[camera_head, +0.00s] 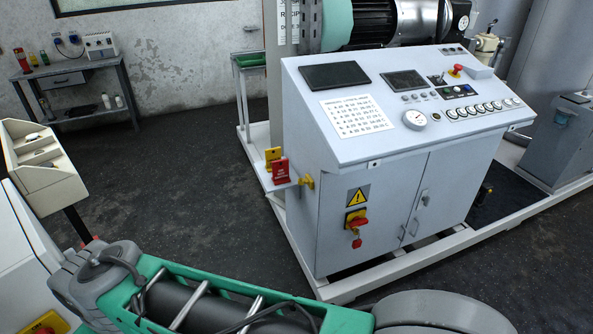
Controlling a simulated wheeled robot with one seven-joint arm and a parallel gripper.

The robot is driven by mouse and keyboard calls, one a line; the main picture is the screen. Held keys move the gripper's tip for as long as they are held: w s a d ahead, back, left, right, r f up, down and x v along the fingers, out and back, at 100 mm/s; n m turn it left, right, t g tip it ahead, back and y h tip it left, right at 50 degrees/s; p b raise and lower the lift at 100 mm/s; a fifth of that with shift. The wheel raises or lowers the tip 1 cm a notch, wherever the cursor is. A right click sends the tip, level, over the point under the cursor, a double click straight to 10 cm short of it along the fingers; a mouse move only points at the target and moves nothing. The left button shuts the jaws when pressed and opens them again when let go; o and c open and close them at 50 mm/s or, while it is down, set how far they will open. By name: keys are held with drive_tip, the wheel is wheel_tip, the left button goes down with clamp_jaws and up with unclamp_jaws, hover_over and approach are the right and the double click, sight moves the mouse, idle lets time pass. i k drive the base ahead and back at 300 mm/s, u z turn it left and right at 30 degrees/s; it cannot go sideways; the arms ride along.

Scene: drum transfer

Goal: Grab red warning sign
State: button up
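The red warning sign (281,172) is a small upright red tag with pale lettering too small to read. It stands on a small white shelf (257,175) at the left side of the white control cabinet (327,222). A yellow tag (271,156) stands just behind it, partly covered by the red one. Nothing is holding the red sign. My gripper's fingers cannot be made out in this view.
The cabinet has a sloped control panel (470,132) and a red-yellow switch (356,219) on its front. It stands on a white base frame (372,282). A beige bin unit (40,165) is at the left. Dark floor (190,195) lies clear left of the cabinet.

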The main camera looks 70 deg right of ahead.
sight(280, 168)
drive_tip(key=z, duration=0.75)
drive_tip(key=i, duration=0.85)
drive_tip(key=z, duration=0.8)
drive_tip(key=i, duration=0.55)
